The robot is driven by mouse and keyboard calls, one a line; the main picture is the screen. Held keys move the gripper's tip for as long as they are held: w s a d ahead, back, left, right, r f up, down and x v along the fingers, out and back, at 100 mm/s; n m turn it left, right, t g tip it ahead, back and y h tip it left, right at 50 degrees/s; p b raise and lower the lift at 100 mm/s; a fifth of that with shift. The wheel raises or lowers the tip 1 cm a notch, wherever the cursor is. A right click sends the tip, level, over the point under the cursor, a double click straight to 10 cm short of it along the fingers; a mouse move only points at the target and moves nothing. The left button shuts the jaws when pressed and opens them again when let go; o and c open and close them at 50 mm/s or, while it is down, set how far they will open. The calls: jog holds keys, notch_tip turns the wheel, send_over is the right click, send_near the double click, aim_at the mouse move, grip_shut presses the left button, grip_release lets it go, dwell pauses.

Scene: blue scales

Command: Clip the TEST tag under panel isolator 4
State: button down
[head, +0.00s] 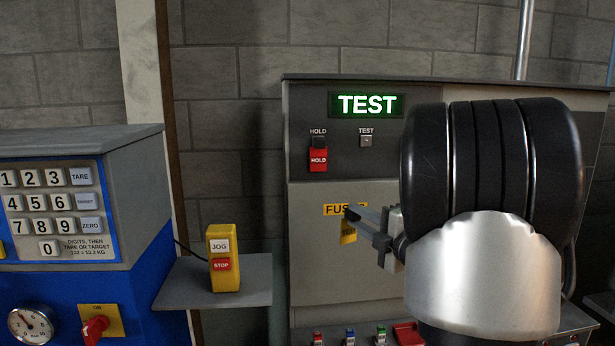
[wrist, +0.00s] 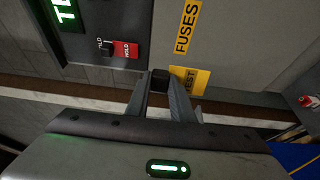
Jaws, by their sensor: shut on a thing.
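No isolator numbered 4 can be read in either view. My arm covers the panel's right side.
The panel has a lit green TEST display (head: 366,104), a red HOLD piece (head: 318,159) and a small TEST button (head: 366,141). Small coloured items (head: 350,337) stand along its bottom edge. A yellow JOG/STOP box (head: 224,258) sits on a shelf left, beside a blue keypad machine (head: 120,225).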

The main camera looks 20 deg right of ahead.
jog(key=w+a+f+n+g+y+p, duration=0.15)
jog(key=a+f+n+y, duration=0.35)
jog(key=a+f, duration=0.6)
jog(key=s+a+f+n+g+y+p, duration=0.2)
jog(key=s+a+f+n+g+y, duration=0.2)
jog(key=a+f, duration=0.7)
jog(key=s+f+g+y, duration=0.1)
jog(key=s+g+y, duration=0.1)
jog(key=s+y, duration=0.1)
jog(key=shift+s+a, duration=0.15)
jog(key=shift+s, duration=0.6)
